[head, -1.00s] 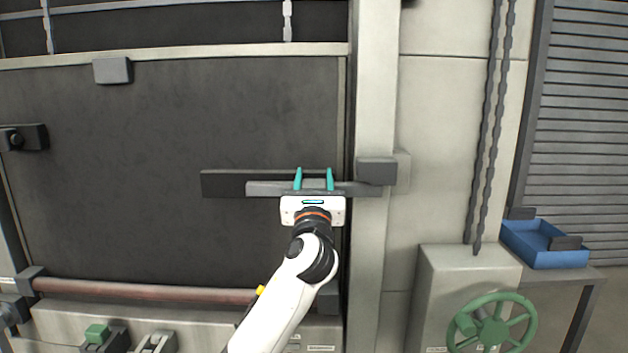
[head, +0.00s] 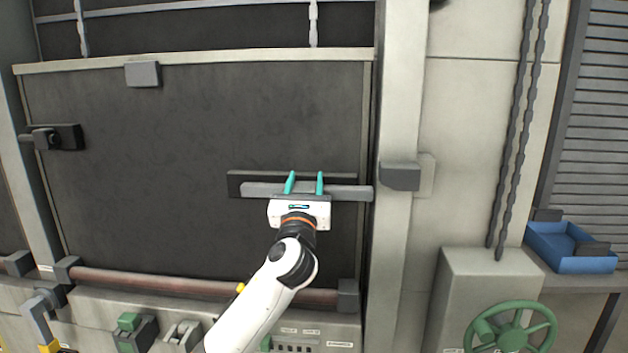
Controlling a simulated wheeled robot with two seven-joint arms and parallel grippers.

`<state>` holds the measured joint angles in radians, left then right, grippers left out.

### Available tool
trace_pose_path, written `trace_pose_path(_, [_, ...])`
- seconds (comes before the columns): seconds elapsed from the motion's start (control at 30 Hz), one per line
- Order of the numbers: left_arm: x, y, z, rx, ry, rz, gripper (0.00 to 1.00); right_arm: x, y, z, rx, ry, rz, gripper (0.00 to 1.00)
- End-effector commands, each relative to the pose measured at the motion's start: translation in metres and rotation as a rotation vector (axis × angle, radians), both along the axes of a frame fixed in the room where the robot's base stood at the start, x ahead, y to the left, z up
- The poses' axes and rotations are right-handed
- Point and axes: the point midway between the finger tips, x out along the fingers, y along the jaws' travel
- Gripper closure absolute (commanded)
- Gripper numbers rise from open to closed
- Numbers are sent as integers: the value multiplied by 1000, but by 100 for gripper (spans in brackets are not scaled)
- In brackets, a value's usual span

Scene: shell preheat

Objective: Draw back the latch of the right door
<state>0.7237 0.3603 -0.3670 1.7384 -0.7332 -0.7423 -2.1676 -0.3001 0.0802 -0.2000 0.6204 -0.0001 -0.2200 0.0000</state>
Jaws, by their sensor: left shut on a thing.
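The right door (head: 200,220) is a large dark panel in a pale frame. Its latch is a grey bar (head: 345,193) lying level in front of a dark backing plate (head: 235,184). My left gripper (head: 305,184) is shut on the latch bar, its teal fingers across it. The right end of the bar stops short of the grey keeper block (head: 400,177) on the frame post, with a gap between them. My right gripper is not in view.
A red-brown horizontal bar (head: 160,283) runs along the door's foot, above a ledge with several small fittings. To the right are hanging chains (head: 515,130), a green handwheel (head: 510,328) and a blue tray (head: 585,264).

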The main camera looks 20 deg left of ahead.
Motion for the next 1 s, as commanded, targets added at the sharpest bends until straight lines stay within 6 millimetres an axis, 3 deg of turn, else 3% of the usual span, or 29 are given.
trace_pose_path(0.07, [0, 1, 0, 0, 0, 4, 96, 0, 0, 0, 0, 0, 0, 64])
trace_pose_path(0.1, [0, 1, 0, 1, 0, 5, 53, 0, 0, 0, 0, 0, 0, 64])
trace_pose_path(0.23, [0, 1, 0, 1, 0, 4, 33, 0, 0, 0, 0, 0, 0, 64])
trace_pose_path(0.63, [-7, -2, -5, 2, -1, 2, 33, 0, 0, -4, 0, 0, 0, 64])
trace_pose_path(1.0, [-72, -19, -35, 1, -2, 1, 33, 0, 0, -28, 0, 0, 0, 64])
